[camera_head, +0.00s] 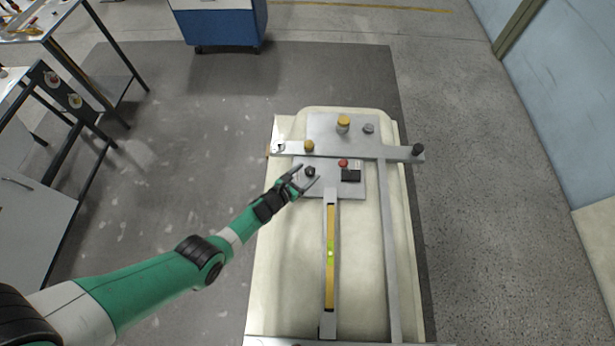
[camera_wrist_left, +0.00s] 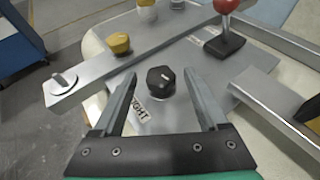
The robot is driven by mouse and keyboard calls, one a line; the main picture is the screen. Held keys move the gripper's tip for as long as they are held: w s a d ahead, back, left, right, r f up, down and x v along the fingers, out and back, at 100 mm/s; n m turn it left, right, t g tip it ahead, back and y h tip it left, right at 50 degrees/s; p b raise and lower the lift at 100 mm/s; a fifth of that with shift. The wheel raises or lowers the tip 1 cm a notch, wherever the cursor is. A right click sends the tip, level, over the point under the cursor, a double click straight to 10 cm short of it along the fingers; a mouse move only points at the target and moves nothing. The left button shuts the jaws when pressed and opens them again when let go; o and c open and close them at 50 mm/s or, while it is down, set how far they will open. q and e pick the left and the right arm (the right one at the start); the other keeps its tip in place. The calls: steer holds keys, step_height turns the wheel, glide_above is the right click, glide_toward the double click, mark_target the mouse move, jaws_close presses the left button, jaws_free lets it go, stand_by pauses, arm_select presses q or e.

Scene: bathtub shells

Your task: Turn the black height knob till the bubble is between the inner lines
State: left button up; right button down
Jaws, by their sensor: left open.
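The black height knob (camera_head: 310,171) stands on a grey metal plate fixed over the cream tub shell. In the left wrist view the knob (camera_wrist_left: 161,81) has a pale mark on top, with a partly hidden label (camera_wrist_left: 140,110) beside it. My left gripper (camera_head: 303,177) is open, its fingers on either side of the knob with gaps showing; the knob sits near the fingertips. The level (camera_head: 330,250) is a long yellow strip in a grey frame, with a bright green bubble (camera_head: 331,254) near its middle. The inner lines are too small to make out. My right gripper is not in view.
A red knob (camera_head: 343,163) with a black base (camera_head: 351,175) stands right of the height knob. Yellow knobs (camera_head: 309,146) (camera_head: 343,121) stand behind it. A grey crossbar (camera_head: 375,151) spans the tub (camera_head: 285,240). A workbench stands at left.

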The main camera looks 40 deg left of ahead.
arm_select(q)
steer(key=shift+w+f, duration=0.2)
steer(key=shift+w, duration=0.3)
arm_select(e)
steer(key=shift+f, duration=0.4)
arm_select(q)
jaws_close()
steer(key=shift+f+b, duration=0.25)
steer(key=shift+b, duration=0.4)
steer(key=y+b, duration=0.1)
steer(key=b, duration=0.1)
steer(key=n+y+b, duration=0.1)
steer(key=b, duration=0.1)
steer(key=n+b, duration=0.1)
steer(key=b, duration=0.1)
steer(key=shift+d+f+g+y, duration=0.2)
steer(key=shift+f+g+y, duration=0.05)
steer(key=shift+g+y, duration=0.15)
steer(key=shift+r+n+y+b, duration=0.35)
steer(key=shift+n+b, duration=0.15)
steer(key=shift+b, duration=0.1)
steer(key=shift+w+r, duration=0.1)
steer(key=shift+r, duration=0.15)
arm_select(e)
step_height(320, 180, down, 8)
arm_select(q)
jaws_free()
